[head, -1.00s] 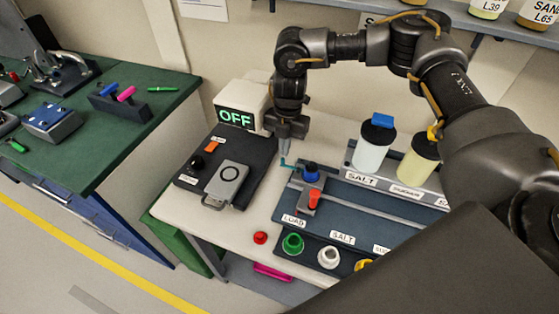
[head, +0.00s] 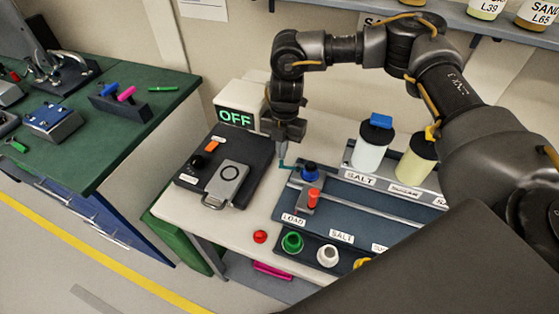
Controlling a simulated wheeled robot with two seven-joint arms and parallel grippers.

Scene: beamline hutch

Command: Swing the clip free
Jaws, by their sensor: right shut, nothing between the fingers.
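A small teal L-shaped piece (head: 287,167), which looks like the clip, sits at the left end of the blue-grey rail unit (head: 375,207), beside a blue-topped knob (head: 310,172). My right gripper (head: 281,153) points down at its upper end, with fingers shut and empty. The tips are at or very near the teal piece; I cannot tell whether they touch. A red-topped knob (head: 313,197) stands just in front of the blue one. My left gripper is not in view.
A dark panel (head: 245,190) with a grey latch plate (head: 228,180) and an OFF display box (head: 241,104) lie left of the gripper. A salt jar (head: 371,152) and a yellowish jar (head: 415,164) stand behind the rail. A green bench (head: 140,145) is at left.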

